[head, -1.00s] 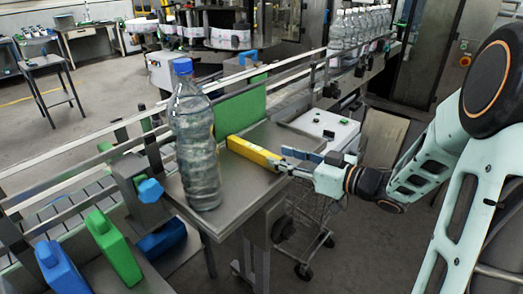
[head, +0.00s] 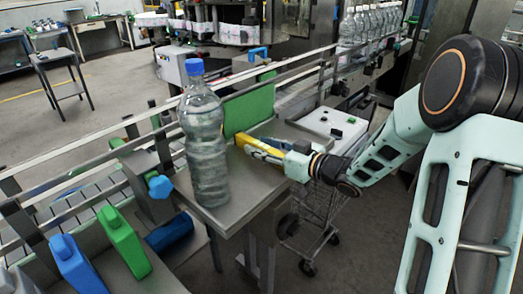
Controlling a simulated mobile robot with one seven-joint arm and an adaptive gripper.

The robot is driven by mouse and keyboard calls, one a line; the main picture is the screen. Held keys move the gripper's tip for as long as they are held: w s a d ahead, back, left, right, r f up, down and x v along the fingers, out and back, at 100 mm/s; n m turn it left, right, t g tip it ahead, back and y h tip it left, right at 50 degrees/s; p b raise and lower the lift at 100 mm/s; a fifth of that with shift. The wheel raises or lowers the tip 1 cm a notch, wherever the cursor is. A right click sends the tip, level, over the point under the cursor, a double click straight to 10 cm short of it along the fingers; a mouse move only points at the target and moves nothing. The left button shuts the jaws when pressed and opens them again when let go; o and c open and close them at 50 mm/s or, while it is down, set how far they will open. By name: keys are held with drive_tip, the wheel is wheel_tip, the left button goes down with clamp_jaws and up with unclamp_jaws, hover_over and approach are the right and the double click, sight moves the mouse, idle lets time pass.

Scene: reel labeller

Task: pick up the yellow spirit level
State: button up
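The yellow spirit level (head: 246,146) lies on the grey metal table, with its left end by a green panel. In the head view, my gripper (head: 270,151) has reached its right end from the right. The fingers overlap the level, with one seeming to be on its near side and one on its far side. The level's right part is hidden by the gripper. I cannot tell whether the fingers press on it. The level seems to rest on the table.
A large clear bottle with a blue cap (head: 206,140) stands on the table (head: 240,203), left of the level. The green panel (head: 250,107) stands behind it along the conveyor rail.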

clamp_jaws()
drive_tip(key=shift+r, duration=0.25)
